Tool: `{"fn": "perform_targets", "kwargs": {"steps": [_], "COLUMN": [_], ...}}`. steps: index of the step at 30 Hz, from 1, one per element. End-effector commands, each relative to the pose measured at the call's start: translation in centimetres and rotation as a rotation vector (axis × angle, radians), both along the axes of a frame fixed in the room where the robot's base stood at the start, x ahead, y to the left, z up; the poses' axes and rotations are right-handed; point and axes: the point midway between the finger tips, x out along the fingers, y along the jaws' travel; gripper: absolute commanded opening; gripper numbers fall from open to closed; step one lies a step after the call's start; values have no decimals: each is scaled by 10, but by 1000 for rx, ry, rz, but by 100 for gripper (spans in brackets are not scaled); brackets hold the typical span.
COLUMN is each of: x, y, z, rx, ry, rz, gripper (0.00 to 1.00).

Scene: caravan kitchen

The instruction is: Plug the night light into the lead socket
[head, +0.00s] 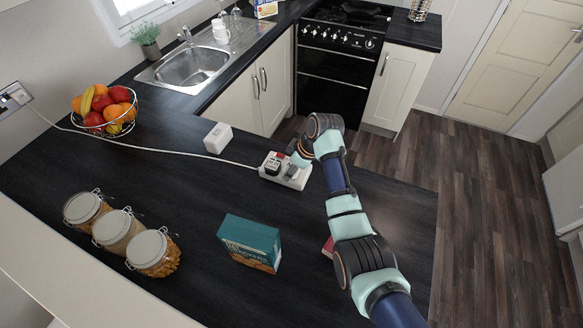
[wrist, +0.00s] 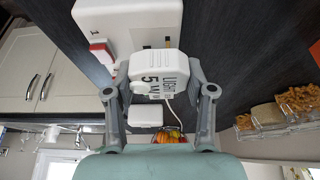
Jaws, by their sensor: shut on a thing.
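My gripper (wrist: 155,75) is shut on the white night light (wrist: 152,88), which has printed lettering and a round knob. The night light is right at the socket's edge; small dark and brass-coloured parts show between them. I cannot tell whether its pins are in the holes. In the head view, my gripper (head: 300,158) hides most of the night light.
A white block (head: 218,138) stands left of the lead socket. A white cable runs from the wall outlet (head: 12,98) past the fruit bowl (head: 105,110). Several jars (head: 118,230) and a teal cracker box (head: 250,242) stand nearer. A red item is partly behind my arm.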

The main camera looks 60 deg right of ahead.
Motion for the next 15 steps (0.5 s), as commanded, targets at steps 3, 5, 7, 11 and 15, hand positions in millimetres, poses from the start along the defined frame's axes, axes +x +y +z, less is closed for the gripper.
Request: {"fn": "perform_targets", "kwargs": {"steps": [3, 5, 7, 11, 15], "x": [0, 0, 0, 0, 0], "y": [0, 0, 0, 0, 0], "z": [-3, -4, -6, -8, -11], "rx": [0, 0, 0, 1, 1], "ry": [0, 0, 0, 0, 0], "rz": [0, 0, 0, 0, 0], "gripper": [20, 20, 20, 20, 20]}}
